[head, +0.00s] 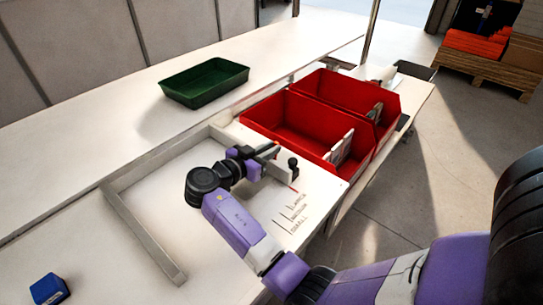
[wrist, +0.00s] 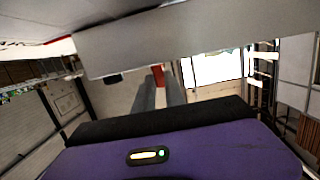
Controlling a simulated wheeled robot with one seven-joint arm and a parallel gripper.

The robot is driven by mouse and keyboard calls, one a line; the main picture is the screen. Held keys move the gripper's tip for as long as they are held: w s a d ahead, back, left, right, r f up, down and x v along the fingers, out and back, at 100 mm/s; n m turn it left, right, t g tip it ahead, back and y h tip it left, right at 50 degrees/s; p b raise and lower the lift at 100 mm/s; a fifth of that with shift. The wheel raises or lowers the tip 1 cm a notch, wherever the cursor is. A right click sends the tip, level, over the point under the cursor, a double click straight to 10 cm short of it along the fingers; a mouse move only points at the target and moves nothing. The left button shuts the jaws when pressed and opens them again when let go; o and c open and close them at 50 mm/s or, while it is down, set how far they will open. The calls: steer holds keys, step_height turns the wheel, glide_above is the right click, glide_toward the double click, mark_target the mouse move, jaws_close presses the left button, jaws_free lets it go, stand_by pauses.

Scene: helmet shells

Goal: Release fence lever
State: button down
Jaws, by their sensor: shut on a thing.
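A grey fence frame (head: 145,238) lies on the white bench around a bare work area. My gripper (head: 268,155) is at the right end of this area, low over the bench. In the wrist view its two fingers (wrist: 159,92) are close together, with a small red piece (wrist: 157,75) at their tips. I take this piece to be the fence lever; the arm hides most of it in the head view. A black knob (head: 292,161) stands just right of the gripper. A grey fence bar (wrist: 200,38) crosses the top of the wrist view.
Printed size labels with lines (head: 296,215) are on the bench in front of the gripper. Two red bins (head: 290,120) with white and grey parts stand behind to the right. A green tray (head: 205,82) is at the back, and a blue box (head: 48,289) at the front left.

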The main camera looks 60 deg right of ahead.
steer(key=shift+a, duration=0.1)
stand_by(0.3)
steer(key=c, duration=1.4)
jaws_free()
steer(key=shift+a, duration=0.1)
steer(key=b+v, duration=0.1)
steer(key=v, duration=0.6)
steer(key=shift+a+b, duration=0.3)
steer(key=shift+w, duration=0.15)
